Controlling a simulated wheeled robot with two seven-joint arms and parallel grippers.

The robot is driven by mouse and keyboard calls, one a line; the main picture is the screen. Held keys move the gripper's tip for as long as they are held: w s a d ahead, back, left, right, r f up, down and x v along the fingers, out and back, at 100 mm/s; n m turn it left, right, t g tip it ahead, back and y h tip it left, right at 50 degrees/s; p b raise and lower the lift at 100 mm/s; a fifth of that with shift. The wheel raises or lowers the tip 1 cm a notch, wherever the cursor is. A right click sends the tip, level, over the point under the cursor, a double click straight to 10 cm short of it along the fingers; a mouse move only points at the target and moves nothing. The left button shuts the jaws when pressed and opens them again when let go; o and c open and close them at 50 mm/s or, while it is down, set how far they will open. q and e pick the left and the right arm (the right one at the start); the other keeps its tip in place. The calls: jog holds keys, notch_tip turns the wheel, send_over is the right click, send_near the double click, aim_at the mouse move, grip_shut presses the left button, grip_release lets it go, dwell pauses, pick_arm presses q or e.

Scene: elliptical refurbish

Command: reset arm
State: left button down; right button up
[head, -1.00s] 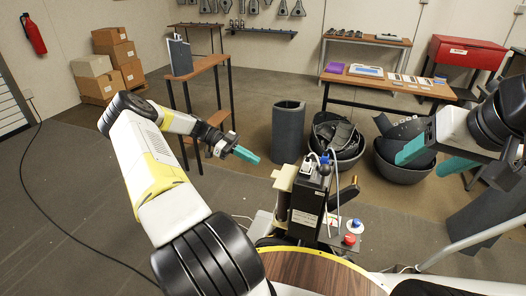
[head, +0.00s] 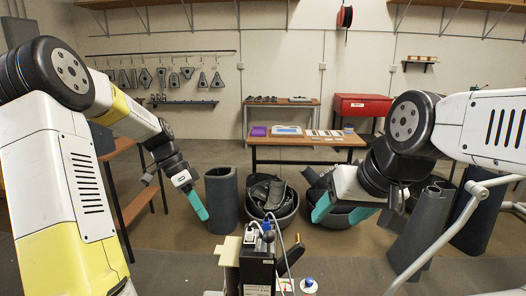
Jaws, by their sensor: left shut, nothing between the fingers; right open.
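My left gripper (head: 199,206) has teal fingers and hangs in the left middle of the head view, in front of the grey cylinder. Its fingers are together and it is empty. My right gripper (head: 341,214) has teal fingers spread apart and nothing between them. It hangs right of centre, in front of the dark round bins. Both arms are raised and reach in from the sides. Part of the left finger's surroundings is hidden by my own arm.
A wooden table (head: 310,141) with papers and a purple item stands at the back. A red box (head: 356,105) is behind it. A grey cylinder (head: 222,200) and a black bin (head: 273,200) stand on the floor. A black box with cables (head: 257,268) is front centre. Wooden shelving (head: 137,205) is at left.

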pick_arm(q)
jog(key=s+d+r+n+t+y, duration=0.1)
jog(key=s+r+n+t, duration=0.3)
jog(key=s, duration=0.6)
jog(key=s+d+r+n+t+y, duration=0.2)
jog(key=s+r+n+t, duration=0.2)
jog(key=s+r+n, duration=0.4)
jog(key=shift+s+d+r, duration=0.35)
jog(key=shift+s+r, duration=0.15)
jog(key=shift+s, duration=0.4)
